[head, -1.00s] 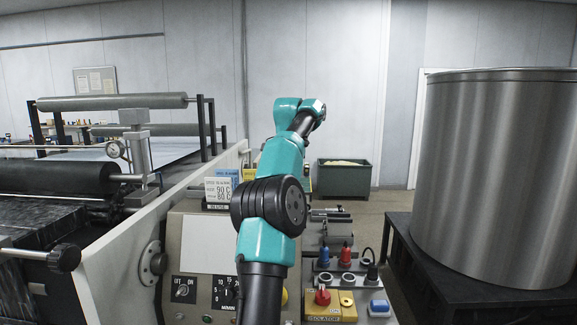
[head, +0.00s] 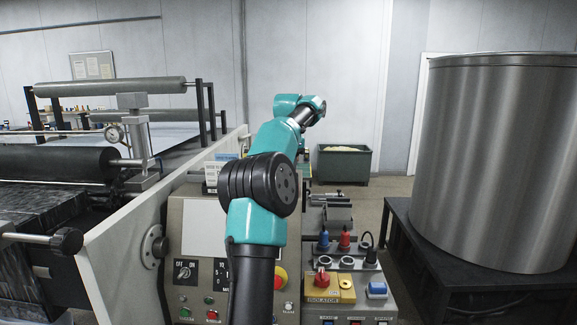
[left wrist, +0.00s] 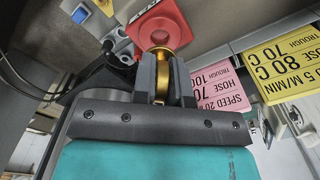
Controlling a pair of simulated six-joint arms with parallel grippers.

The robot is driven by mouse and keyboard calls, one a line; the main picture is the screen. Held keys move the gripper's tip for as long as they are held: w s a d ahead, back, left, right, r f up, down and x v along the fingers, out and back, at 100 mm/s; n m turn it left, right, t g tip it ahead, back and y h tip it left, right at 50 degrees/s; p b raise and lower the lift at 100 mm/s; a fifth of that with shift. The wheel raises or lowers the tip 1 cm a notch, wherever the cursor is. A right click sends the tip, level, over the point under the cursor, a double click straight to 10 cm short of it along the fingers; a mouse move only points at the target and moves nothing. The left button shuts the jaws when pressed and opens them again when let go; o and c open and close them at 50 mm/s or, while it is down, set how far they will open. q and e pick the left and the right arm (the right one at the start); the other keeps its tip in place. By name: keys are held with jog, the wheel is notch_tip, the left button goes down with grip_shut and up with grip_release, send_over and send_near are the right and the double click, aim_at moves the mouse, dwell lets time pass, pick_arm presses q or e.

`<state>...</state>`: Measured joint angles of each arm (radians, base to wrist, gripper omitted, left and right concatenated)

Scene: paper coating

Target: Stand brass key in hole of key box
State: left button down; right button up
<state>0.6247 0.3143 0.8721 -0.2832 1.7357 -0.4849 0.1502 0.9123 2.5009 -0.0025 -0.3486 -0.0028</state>
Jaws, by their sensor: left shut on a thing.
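My left gripper (left wrist: 165,85) shows in the left wrist view, shut on the brass key (left wrist: 161,68). The key runs between the dark fingers. In the head view, my teal and black arm rises up the middle, and no gripper tips can be made out. My right gripper is in neither view.
A yellow isolator box (head: 330,290) with a red knob and a blue button (head: 377,288) sit on the panel right of my arm. Yellow (left wrist: 280,65) and pink (left wrist: 215,88) signs lie close to my left gripper. A large metal drum (head: 490,160) stands at right.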

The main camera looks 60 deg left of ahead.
pick_arm(q)
jog(key=shift+f, duration=1.7)
dwell(0.8)
jog(key=c, duration=1.1)
grip_release()
jog(key=shift+r, duration=0.1)
jog(key=shift+r, duration=3.65)
